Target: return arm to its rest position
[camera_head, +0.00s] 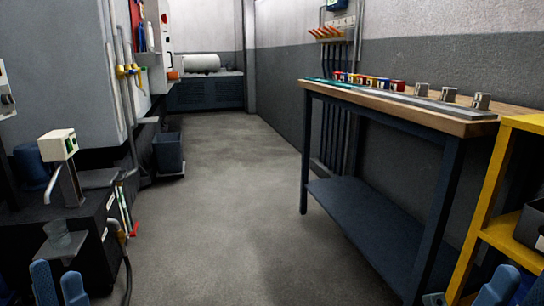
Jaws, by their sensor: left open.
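My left gripper (59,286) shows at the bottom left, with two blue fingers pointing up and a gap between them. It is open, and nothing shows between the fingers. It is near the front of a dark machine base, below a clear cup-like part. My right gripper (514,288) shows only in part at the bottom right corner, as blue finger shapes cut off by the picture edge. It is close to the yellow frame, and I cannot tell whether it is open or shut. Most of both arms is outside the view.
A workbench (470,128) with a wooden top and small parts stands along the right wall. A yellow rack (482,213) is at the right front. A grey machine (60,60) fills the left side, with a dark bin (169,153) beyond. The floor (225,200) between is clear.

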